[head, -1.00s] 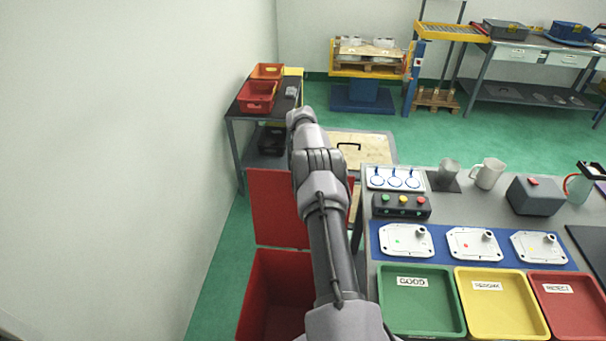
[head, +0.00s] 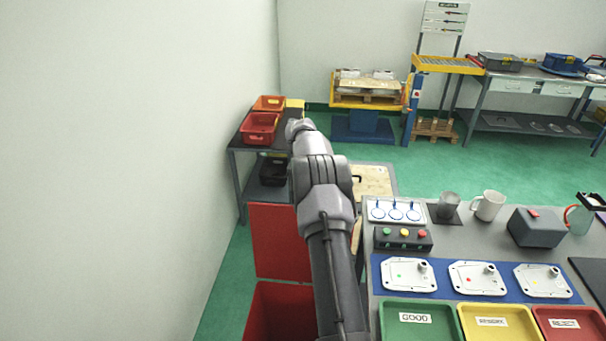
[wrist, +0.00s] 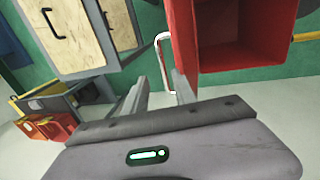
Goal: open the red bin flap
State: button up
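The red bin (head: 281,310) stands on the floor left of the bench, partly behind my arm. Its red flap (head: 278,242) stands raised at the far side, leaving the bin open at the top. In the wrist view the flap (wrist: 182,38) shows nearly edge-on, with a pale bar handle (wrist: 160,50) on it, and the bin's open red inside (wrist: 245,35) lies to the right. My gripper (wrist: 158,92) is open, its two fingers apart on either side of the handle's near end. I cannot tell whether they touch it. The head view hides my gripper behind my arm.
The bench with green (head: 418,325), yellow (head: 498,322) and red (head: 568,322) trays is close on the right. A wall (head: 130,170) rises on the left. A dark shelf table (head: 240,150) with red crates stands beyond the flap. Green floor is free beyond the bench.

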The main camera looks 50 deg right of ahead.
notch_tip(320, 180, up, 9)
jog(key=s+a+p, duration=0.1)
jog(key=shift+a, duration=0.25)
jog(key=a+r+m+t+b, duration=0.1)
jog(key=a+r+m+b, duration=0.1)
jog(key=a+r, duration=0.5)
jog(key=a+r+m+t+b, duration=0.1)
jog(key=a+r+b, duration=0.15)
jog(key=a, duration=0.85)
jog(key=s+a+r+m+y+b, duration=0.1)
jog(key=s+a+b, duration=0.15)
jog(key=a, duration=0.35)
jog(key=s+a+r+m+b, duration=0.1)
jog(key=s+a+m, duration=0.15)
jog(key=a, duration=0.45)
jog(key=s+a+f+m+t+y+b, duration=0.1)
jog(key=s+a+f, duration=0.3)
jog(key=s+a, duration=0.4)
jog(key=s+a+f+m+t+y+b, duration=0.1)
jog(key=s+a+f+m+b, duration=0.3)
jog(key=s+a, duration=0.4)
jog(key=s+f, duration=0.1)
jog(key=s, duration=0.5)
jog(key=shift+a+y+b, duration=0.3)
jog(key=shift+a+y, duration=0.1)
